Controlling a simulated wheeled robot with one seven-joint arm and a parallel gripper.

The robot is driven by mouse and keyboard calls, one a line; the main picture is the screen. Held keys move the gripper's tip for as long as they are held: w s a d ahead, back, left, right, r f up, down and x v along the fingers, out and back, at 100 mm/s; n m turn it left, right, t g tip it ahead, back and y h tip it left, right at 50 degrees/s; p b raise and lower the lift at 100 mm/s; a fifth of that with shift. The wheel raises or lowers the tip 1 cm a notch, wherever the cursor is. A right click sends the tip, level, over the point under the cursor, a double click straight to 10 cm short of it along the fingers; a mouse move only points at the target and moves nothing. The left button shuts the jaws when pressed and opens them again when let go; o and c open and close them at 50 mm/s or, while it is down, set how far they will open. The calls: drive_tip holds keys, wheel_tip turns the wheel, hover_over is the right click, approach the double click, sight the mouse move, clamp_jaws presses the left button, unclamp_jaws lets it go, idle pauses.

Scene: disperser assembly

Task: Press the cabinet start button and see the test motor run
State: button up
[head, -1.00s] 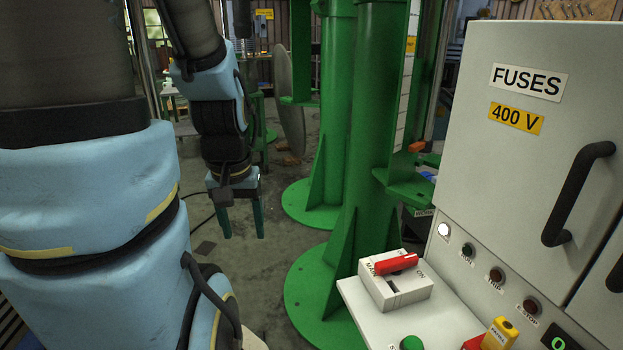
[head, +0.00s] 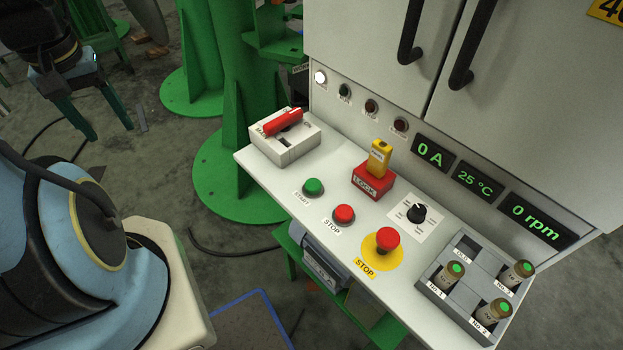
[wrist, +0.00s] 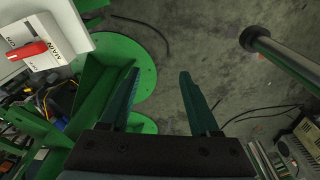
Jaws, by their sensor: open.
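The cabinet (head: 375,60) stands at the right of the head view with a sloping control shelf. The green start button (head: 313,187) sits near the shelf's left edge, above its START label, and nothing touches it. The displays read 0 A, 25 °C and 0 rpm (head: 535,221). My gripper (head: 103,122) is at the upper left of the head view, open and empty, well apart from the shelf. In the wrist view its two fingers (wrist: 158,100) are spread over bare floor. I cannot identify the test motor.
The shelf holds a red main switch (head: 284,122), a yellow key in a red LOCK block (head: 374,180), a red stop button (head: 344,214), a mushroom emergency stop (head: 386,239), a selector knob (head: 416,212) and a fuse tray (head: 437,292). Green columns (head: 248,100) stand behind the shelf's left end.

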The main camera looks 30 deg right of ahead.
clamp_jaws()
idle(0.3)
idle(1.2)
